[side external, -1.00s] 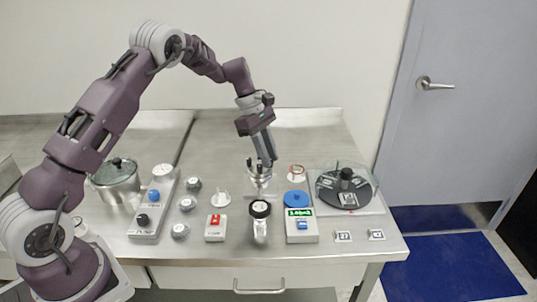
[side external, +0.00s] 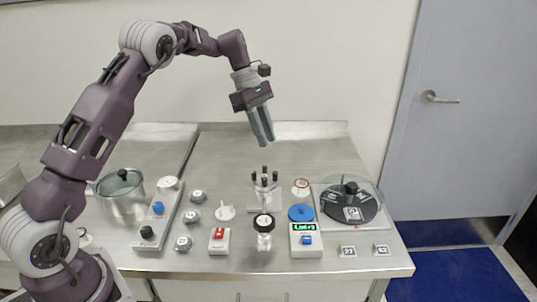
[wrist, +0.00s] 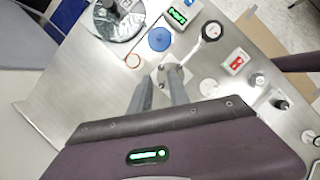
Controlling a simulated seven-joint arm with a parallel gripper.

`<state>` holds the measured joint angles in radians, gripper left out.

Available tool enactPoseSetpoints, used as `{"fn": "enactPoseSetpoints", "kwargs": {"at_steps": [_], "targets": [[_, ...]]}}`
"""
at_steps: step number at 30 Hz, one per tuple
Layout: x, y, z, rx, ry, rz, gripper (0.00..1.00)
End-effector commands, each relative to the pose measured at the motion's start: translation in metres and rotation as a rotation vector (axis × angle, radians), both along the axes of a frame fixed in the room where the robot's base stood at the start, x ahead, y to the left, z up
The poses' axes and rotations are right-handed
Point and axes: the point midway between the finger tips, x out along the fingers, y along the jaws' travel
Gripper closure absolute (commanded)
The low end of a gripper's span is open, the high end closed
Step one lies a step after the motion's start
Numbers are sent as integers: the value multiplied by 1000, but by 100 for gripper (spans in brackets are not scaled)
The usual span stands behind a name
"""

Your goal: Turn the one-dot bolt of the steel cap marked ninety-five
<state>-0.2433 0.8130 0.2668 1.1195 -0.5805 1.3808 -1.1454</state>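My gripper (side external: 263,143) hangs in the air above and behind a clear stand (side external: 264,198) with several upright black-topped posts, apart from it. Its two fingers show a gap between them in the wrist view (wrist: 160,75), with nothing seen held. Several small round steel caps stand in a column left of the middle: a back one (side external: 198,196), a middle one (side external: 191,216) and a front one (side external: 183,243). Their marks are too small to read, so I cannot tell which is ninety-five. Bolt dots cannot be made out either.
A red-switch box (side external: 219,240), a black-topped round fixture (side external: 264,225), a green-display box (side external: 305,240) and a blue disc (side external: 301,212) crowd the front. A covered round tray (side external: 350,203) is at right, a pot (side external: 121,190) at left. The back table is clear.

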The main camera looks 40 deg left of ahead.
Motion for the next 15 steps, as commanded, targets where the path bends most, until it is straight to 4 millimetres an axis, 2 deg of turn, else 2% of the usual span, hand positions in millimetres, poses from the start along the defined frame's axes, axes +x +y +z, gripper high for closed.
{"fn": "enactPoseSetpoints", "kwargs": {"at_steps": [1, 2, 3, 8, 12, 15], "targets": [[2, 1, 20, 5, -10, -1, 78], [-2, 2, 19, 8, -11, -34, 78], [-8, 5, 9, 21, -27, -113, 78], [-26, 9, -12, 96, -137, -488, 78], [-37, 7, -19, 202, -303, -943, 78], [-37, 0, -13, 328, -466, -1337, 78]]}}
